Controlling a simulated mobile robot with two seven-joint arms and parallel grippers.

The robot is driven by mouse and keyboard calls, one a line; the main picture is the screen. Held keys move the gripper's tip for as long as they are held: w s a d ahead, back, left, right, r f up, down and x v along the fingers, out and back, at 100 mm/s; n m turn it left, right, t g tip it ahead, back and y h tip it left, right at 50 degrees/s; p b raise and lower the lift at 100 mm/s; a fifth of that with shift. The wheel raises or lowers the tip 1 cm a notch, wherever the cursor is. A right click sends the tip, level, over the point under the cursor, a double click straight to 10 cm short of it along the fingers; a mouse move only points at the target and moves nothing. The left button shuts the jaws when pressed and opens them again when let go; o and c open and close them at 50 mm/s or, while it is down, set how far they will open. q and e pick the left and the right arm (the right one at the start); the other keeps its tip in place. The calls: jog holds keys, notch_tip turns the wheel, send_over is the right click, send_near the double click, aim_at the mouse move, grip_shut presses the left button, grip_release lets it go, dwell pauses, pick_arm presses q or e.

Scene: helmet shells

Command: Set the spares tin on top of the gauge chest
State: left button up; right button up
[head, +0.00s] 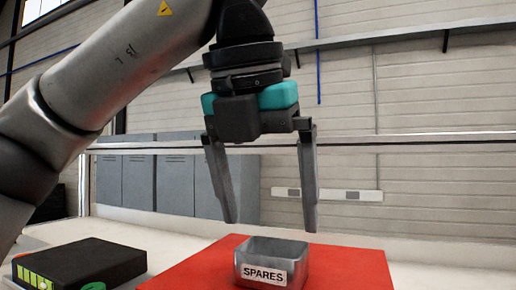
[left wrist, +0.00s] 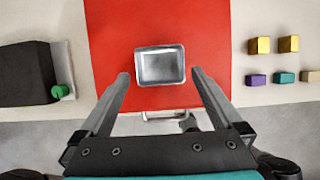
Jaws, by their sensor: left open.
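The spares tin (head: 272,262) is an open grey metal box with a SPARES label on its front. It sits upright on a flat red top, which looks like the gauge chest (head: 190,272); no chest label shows. In the left wrist view the empty-looking tin (left wrist: 160,66) is on the red top (left wrist: 110,40), with a metal handle at the red top's near edge. My left gripper (head: 270,225) is open and empty above the tin, its fingers apart from it. In the left wrist view the fingertips (left wrist: 160,76) show either side of the tin. My right gripper is not in view.
A black box (head: 80,262) with a yellow-green striped front stands at left, with a green knob (left wrist: 62,91) beside it. Several small gold, purple, teal and beige blocks (left wrist: 288,44) lie on the pale surface at right. Grey lockers (head: 150,180) stand behind.

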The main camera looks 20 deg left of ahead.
pick_arm(q)
jog(key=v, duration=0.6)
jog(key=shift+d, duration=0.1)
dwell(0.4)
